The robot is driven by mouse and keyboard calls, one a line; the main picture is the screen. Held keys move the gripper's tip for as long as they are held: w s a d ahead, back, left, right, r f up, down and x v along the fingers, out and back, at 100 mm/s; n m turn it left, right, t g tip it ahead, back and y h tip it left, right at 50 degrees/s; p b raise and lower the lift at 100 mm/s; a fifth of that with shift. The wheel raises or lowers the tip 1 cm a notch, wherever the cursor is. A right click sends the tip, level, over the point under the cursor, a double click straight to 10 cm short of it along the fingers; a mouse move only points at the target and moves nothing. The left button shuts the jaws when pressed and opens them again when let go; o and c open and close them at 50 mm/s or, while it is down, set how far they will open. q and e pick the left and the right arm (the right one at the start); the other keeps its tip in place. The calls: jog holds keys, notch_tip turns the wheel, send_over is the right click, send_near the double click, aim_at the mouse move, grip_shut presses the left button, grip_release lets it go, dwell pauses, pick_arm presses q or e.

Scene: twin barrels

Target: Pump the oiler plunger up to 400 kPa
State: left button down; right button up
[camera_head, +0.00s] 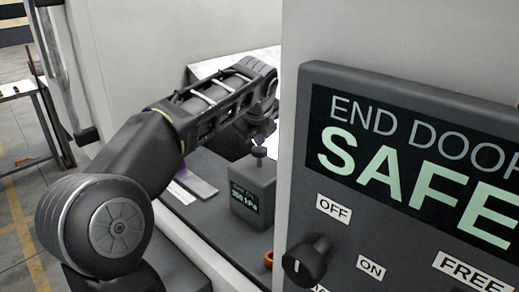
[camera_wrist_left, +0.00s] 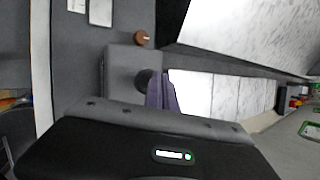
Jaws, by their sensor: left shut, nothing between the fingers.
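The oiler (camera_head: 250,203) is a small dark grey box on a dark shelf, with a short round plunger knob (camera_head: 258,152) on top. Its small green display shows a kPa figure whose digits are too blurred to read surely. In the left wrist view the oiler (camera_wrist_left: 120,62) is seen from above, with the dark plunger knob (camera_wrist_left: 143,79) beside my fingertips. My left gripper (camera_head: 264,140) is shut and empty, pointing down at the knob. Its fingers (camera_wrist_left: 162,92) are close to the knob; I cannot tell whether they touch. My right gripper is not in view.
A large control panel (camera_head: 420,170) reading "END DOOR SAFE" fills the right, close to the oiler. It carries a dark rotary knob (camera_head: 307,261) between OFF and ON labels. Flat grey plates (camera_head: 196,184) lie left of the oiler. Pale walls enclose the shelf.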

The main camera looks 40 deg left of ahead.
aim_at(259, 150)
pick_arm(q)
jog(key=shift+f+b, duration=0.85)
jog(key=shift+f, duration=0.35)
dwell(0.8)
jog(key=shift+r, duration=0.15)
jog(key=shift+r+p, duration=1.45)
jog(key=shift+p, duration=0.2)
notch_tip(259, 150, up, 5)
jog(key=p, duration=0.5)
dwell(0.5)
